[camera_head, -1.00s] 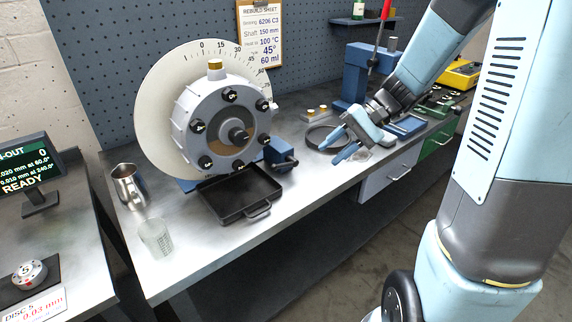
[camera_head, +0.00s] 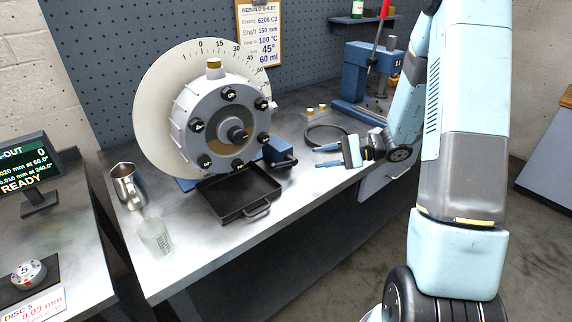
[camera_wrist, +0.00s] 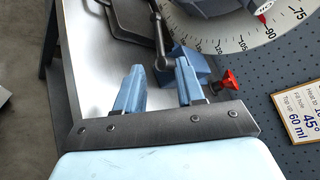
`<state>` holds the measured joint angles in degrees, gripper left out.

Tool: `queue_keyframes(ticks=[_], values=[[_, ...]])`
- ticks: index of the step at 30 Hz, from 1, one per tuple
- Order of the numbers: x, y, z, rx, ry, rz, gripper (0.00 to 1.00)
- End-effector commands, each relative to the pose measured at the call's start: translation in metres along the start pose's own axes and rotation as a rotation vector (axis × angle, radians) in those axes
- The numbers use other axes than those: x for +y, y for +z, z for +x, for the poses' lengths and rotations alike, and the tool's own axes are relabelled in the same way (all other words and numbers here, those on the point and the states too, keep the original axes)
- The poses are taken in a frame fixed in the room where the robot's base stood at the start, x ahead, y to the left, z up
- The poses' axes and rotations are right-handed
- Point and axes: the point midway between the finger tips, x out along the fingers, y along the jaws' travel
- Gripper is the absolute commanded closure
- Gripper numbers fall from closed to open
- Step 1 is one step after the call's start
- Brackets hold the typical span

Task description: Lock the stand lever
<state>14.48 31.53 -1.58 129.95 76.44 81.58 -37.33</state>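The rotor housing (camera_head: 222,125) is a grey round body with black knobs, set before a white degree dial (camera_head: 160,100). The blue stand block (camera_head: 276,150) is at its lower right, with a dark lever (camera_head: 286,162) pointing out. In the wrist view the dark lever rod (camera_wrist: 159,42) runs down to a rounded end between my fingertips' lines. The blue block (camera_wrist: 194,62) and a red star knob (camera_wrist: 230,80) are beside it. My gripper (camera_head: 320,156) is open and empty, its fingers pointing left toward the lever, with a gap between; it also shows in the wrist view (camera_wrist: 160,78).
A black tray (camera_head: 228,216) lies below the rotor. A steel jug (camera_head: 127,187) and a clear beaker (camera_head: 155,238) stand at the left of the bench. A black ring (camera_head: 313,143) lies behind my gripper. A blue press (camera_head: 352,80) stands at the back right.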

Motion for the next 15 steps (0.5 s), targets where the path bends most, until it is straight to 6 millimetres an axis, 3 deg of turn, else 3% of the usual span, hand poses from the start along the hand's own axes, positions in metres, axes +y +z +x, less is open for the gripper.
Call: queue_keyframes(ticks=[15], values=[[0.001,0.001,0.090,-0.003,0.005,0.000,0.62]])
